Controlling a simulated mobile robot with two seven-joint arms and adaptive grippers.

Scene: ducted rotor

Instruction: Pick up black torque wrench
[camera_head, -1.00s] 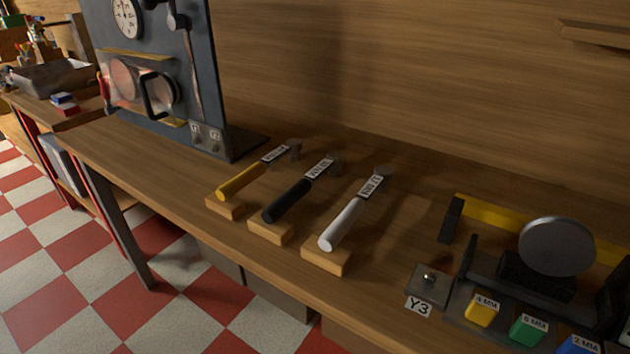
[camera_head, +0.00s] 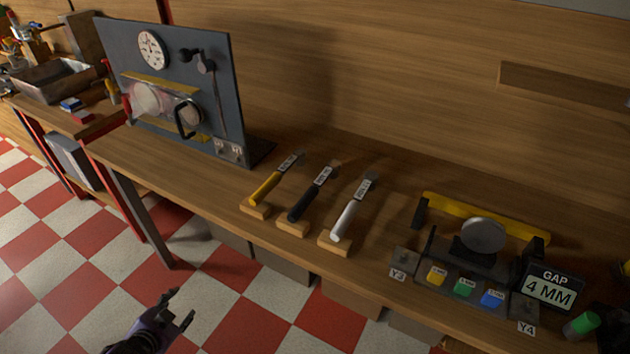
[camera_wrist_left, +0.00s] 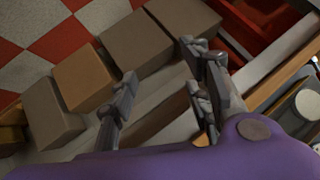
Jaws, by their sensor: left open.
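The black torque wrench (camera_head: 307,200) lies on the wooden bench, its handle end on a small wooden block (camera_head: 293,228) and a white label near its far end. It is between a yellow-handled wrench (camera_head: 266,187) and a white-handled wrench (camera_head: 346,219). My left gripper (camera_head: 179,307) is open and empty, in front of the bench and apart from the wrenches, over the checkered floor. In the left wrist view its fingers (camera_wrist_left: 165,100) stand apart with nothing between them. My right gripper is not in view.
A dark panel (camera_head: 215,90) with a gauge stands left of the wrenches. To their right is a fixture with a yellow bar (camera_head: 480,215), colored buttons and a display (camera_head: 549,289) reading "GAP 4 MM". Boxes (camera_wrist_left: 90,75) sit below the bench.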

